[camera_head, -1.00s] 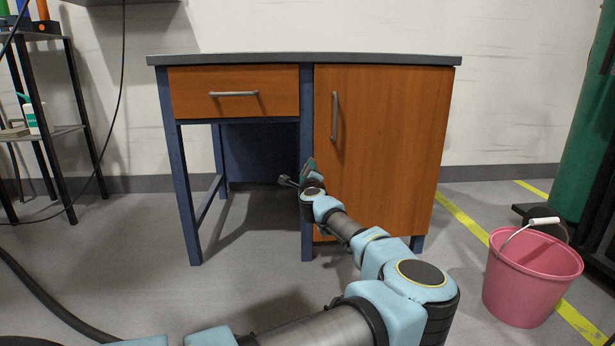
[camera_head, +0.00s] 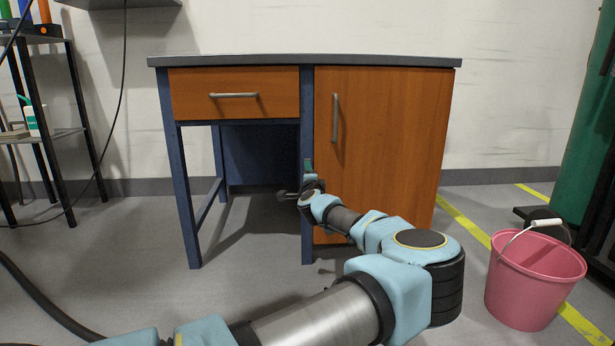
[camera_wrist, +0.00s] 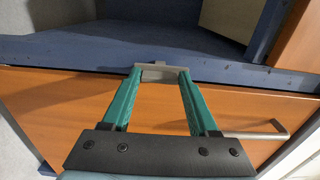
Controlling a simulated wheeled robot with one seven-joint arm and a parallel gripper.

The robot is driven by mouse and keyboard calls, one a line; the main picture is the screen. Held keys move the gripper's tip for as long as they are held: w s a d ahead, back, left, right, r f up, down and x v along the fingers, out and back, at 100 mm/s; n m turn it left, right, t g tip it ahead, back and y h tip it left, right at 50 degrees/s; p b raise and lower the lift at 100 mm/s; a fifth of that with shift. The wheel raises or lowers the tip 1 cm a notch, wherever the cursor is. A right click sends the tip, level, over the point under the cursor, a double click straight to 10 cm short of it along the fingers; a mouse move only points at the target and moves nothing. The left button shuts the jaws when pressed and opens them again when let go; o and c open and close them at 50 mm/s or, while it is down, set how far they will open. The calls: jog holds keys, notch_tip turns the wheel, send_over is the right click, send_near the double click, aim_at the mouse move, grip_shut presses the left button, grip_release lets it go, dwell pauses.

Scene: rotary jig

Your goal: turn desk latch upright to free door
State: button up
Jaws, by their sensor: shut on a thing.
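The desk (camera_head: 305,60) has an orange door (camera_head: 385,150) on its right side, and the door looks closed. The latch (camera_wrist: 160,69) is a small grey piece by the blue post (camera_wrist: 85,50) at the door's edge, seen in the wrist view. My gripper (camera_wrist: 160,77) has green fingers on either side of the latch and is shut on it. In the head view my gripper (camera_head: 308,168) is in front of the blue post, beside the door. The latch is hidden there by my gripper, and its exact angle is hard to tell.
The door has a grey vertical handle (camera_head: 335,118). A drawer (camera_head: 234,92) is at upper left, with open space below. A pink bucket (camera_head: 535,285) stands on the floor at right, near a green cylinder (camera_head: 585,150). A black shelf (camera_head: 45,137) is at far left.

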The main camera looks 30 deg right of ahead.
jog(key=shift+f, duration=0.1)
jog(key=o, duration=1.4)
jog(key=p+v, duration=0.4)
jog(key=v, duration=0.7)
jog(key=shift+w, duration=0.1)
